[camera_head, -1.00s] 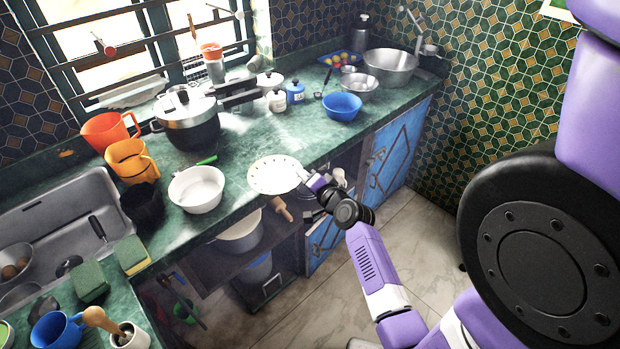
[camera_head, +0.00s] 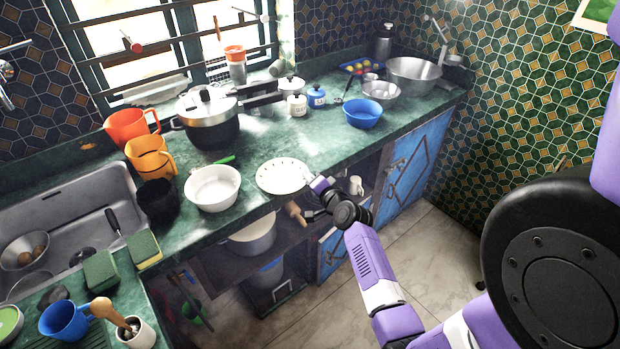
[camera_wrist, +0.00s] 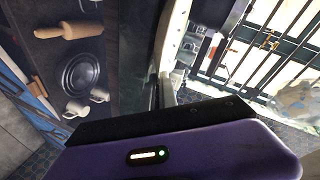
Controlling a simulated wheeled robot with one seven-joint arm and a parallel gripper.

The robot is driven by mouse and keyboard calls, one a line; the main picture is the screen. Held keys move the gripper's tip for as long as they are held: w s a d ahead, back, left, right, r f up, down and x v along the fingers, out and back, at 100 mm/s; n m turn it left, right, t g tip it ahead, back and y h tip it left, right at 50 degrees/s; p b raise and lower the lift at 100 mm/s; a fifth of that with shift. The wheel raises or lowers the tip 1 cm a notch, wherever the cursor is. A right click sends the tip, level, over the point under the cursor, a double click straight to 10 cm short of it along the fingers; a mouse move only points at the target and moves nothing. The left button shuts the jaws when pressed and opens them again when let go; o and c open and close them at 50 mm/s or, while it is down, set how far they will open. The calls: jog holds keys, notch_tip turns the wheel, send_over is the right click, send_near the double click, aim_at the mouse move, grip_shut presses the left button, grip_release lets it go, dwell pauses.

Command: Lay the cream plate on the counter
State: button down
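The cream plate (camera_head: 280,177), round with small dark marks near its rim, is level or nearly so at the front edge of the green counter (camera_head: 285,143), right of a white bowl. My gripper (camera_head: 315,184) is at the plate's right rim and appears shut on it. The fingertips are small in the head view and hidden in the wrist view. The wrist view shows a pale, edge-on strip that looks like the plate (camera_wrist: 172,45). I cannot tell whether the plate touches the counter.
The white bowl (camera_head: 213,187) is close left of the plate. A pressure cooker (camera_head: 208,120) stands behind, and a blue bowl (camera_head: 363,113) is farther right. Bare counter lies between plate and blue bowl. Below, an open shelf holds a rolling pin (camera_wrist: 68,30) and mugs (camera_wrist: 76,107).

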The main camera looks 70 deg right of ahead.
dwell(0.3)
jog(key=c, duration=1.6)
grip_release()
jog(key=shift+f, duration=0.15)
jog(key=shift+s+a+f, duration=0.1)
jog(key=shift+s+f, duration=0.1)
jog(key=shift+s, duration=0.05)
jog(key=v, duration=0.7)
jog(key=shift+a+r, duration=0.2)
jog(key=shift+r, duration=0.3)
